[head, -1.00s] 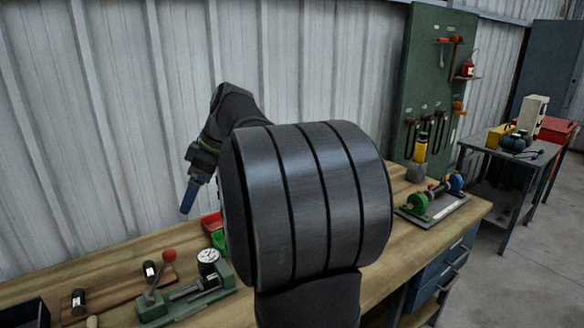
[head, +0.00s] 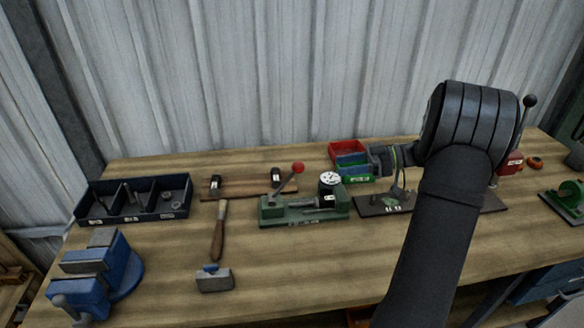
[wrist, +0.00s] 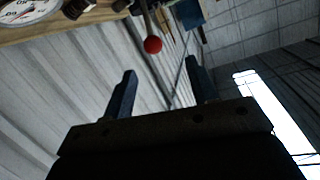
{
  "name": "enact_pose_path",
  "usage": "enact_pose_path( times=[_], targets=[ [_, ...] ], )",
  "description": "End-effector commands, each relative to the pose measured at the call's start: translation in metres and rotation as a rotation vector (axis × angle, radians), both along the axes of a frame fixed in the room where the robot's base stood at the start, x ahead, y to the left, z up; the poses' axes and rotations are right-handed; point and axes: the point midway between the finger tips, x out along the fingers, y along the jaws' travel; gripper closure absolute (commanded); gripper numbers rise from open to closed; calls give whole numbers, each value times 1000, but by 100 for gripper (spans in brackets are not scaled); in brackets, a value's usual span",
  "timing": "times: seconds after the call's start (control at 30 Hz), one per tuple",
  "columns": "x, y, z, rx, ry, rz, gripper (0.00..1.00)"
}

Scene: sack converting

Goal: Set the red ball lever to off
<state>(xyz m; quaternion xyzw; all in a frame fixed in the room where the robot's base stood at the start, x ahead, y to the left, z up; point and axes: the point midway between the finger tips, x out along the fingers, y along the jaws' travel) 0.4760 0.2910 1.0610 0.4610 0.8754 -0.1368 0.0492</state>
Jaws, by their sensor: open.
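The red ball lever (head: 298,168) stands on a green fixture (head: 272,212) on the bench, its rod tilted up to the right in the head view. Its red ball also shows in the wrist view (wrist: 152,44), just past the fingertips and between their lines. My gripper (wrist: 161,68) is open, with two dark blue fingers apart and nothing between them. In the head view my gripper (head: 352,160) points left toward the ball, apart from it and in front of the small bins. Any off marking is too small to read.
A dial gauge (head: 330,180) stands on the fixture right of the lever. Red (head: 347,149) and green (head: 358,179) bins are behind it. A hammer (head: 216,240), a blue vise (head: 97,275) and a divided tray (head: 138,213) are to the left. Bare bench lies in front.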

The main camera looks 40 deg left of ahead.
Motion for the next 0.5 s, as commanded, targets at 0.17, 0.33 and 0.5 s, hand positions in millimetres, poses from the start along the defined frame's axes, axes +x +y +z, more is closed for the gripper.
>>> enact_pose_path(
  times=[0.17, 0.33, 0.5],
  targets=[
    [13, -15, -23, 178, 44, -59, 47],
    [15, -15, -27, 228, 47, -79, 47],
    [3, 5, -27, 228, 47, -76, 47]
  ],
)
